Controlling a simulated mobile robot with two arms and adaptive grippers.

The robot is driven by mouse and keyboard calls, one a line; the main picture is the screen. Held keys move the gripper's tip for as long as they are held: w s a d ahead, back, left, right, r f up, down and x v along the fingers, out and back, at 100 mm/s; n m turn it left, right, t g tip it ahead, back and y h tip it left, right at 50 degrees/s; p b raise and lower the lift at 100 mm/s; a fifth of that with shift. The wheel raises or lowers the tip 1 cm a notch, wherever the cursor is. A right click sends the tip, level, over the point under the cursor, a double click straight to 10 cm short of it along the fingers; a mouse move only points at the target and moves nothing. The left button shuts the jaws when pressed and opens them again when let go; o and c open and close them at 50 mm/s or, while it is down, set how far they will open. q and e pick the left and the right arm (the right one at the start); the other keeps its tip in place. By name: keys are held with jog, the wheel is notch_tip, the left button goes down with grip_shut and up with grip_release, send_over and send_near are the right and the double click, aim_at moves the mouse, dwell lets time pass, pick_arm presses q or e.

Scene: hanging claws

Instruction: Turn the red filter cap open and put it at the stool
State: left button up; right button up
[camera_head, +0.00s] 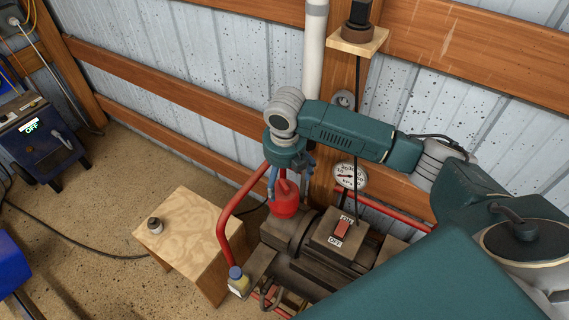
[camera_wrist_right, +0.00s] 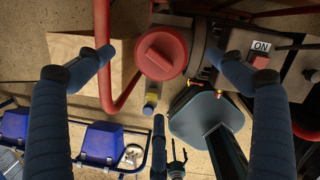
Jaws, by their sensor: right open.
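The red filter cap (camera_head: 285,204) sits on the dark machine, round with a raised bar across its top. In the right wrist view the cap (camera_wrist_right: 161,54) lies between the two blue fingers. My right gripper (camera_head: 284,180) is open, pointing down just above and around the cap; I cannot tell whether a finger touches it. The wooden stool (camera_head: 197,222) stands to the left of the machine, and part of it shows in the right wrist view (camera_wrist_right: 72,50). A slim dark shape low in the right wrist view may be my left gripper (camera_wrist_right: 168,150); its fingers are unclear.
A bent red pipe (camera_head: 226,215) runs between stool and cap. The machine's switch box (camera_head: 338,232) and a pressure gauge (camera_head: 349,176) are to the right.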

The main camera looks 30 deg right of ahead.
aim_at(284, 193)
jog(key=shift+w+d, duration=0.1)
jog(key=shift+d, duration=0.05)
jog(key=shift+f, duration=0.35)
jog(key=f, duration=0.5)
jog(key=w+f, duration=0.1)
jog(key=f, duration=0.2)
jog(key=shift+d+p, duration=0.2)
jog(key=shift+p, duration=0.1)
jog(key=shift+f, duration=0.6)
pick_arm(q)
jog(key=shift+s+a+r, duration=0.2)
jog(key=shift+r, duration=0.05)
pick_arm(e)
jog(key=shift+f, duration=0.15)
pick_arm(q)
jog(key=shift+w, duration=0.15)
pick_arm(e)
jog(key=shift+c, duration=0.3)
jog(key=shift+w+d, duration=0.1)
jog(key=shift+d, duration=0.05)
jog(key=c, duration=1.9)
pick_arm(q)
jog(key=shift+r, duration=0.1)
pick_arm(e)
jog(key=shift+c, duration=0.2)
